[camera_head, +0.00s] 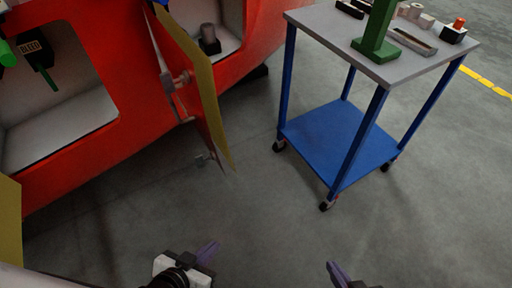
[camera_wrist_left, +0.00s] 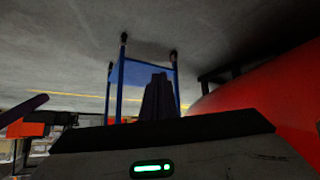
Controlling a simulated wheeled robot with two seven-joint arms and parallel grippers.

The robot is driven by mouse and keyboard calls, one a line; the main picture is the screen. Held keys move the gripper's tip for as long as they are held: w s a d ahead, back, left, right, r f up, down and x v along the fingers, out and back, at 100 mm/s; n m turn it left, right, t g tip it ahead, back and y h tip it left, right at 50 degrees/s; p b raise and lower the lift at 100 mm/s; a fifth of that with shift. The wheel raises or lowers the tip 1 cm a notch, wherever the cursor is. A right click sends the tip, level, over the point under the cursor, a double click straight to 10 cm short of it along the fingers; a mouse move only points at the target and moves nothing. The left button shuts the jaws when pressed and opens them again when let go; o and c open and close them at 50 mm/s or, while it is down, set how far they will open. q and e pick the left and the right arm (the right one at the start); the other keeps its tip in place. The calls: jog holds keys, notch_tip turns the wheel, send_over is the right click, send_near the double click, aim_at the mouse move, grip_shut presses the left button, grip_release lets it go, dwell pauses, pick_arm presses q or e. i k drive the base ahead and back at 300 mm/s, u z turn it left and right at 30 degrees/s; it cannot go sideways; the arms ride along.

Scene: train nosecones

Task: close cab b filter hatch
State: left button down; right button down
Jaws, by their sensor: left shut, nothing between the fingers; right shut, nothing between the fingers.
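A hatch door (camera_head: 195,80) with a yellowish inner face stands swung open from the red cab body (camera_head: 100,35). It is beside a recess holding a grey cylinder (camera_head: 209,38). No label shows on this door, so I cannot tell for sure that it is the cab B filter hatch. My left gripper (camera_head: 207,252) is shut and empty, low in the head view, well below the door and apart from it. Its dark finger (camera_wrist_left: 158,97) shows in the left wrist view. My right gripper (camera_head: 337,272) is shut and empty at the bottom edge, mostly cut off.
A second recess at left holds a green handle with a BLEED tag (camera_head: 31,47). Another yellowish panel (camera_head: 10,220) is at the left edge. A blue cart (camera_head: 335,140) with a grey top carrying several parts stands right. Grey floor is clear between door, cart and grippers.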

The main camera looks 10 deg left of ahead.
aim_at(178, 52)
jog(key=z, duration=1.35)
jog(key=i, duration=0.35)
jog(key=u, duration=2.1)
jog(key=i, duration=0.55)
jog(key=u, duration=0.05)
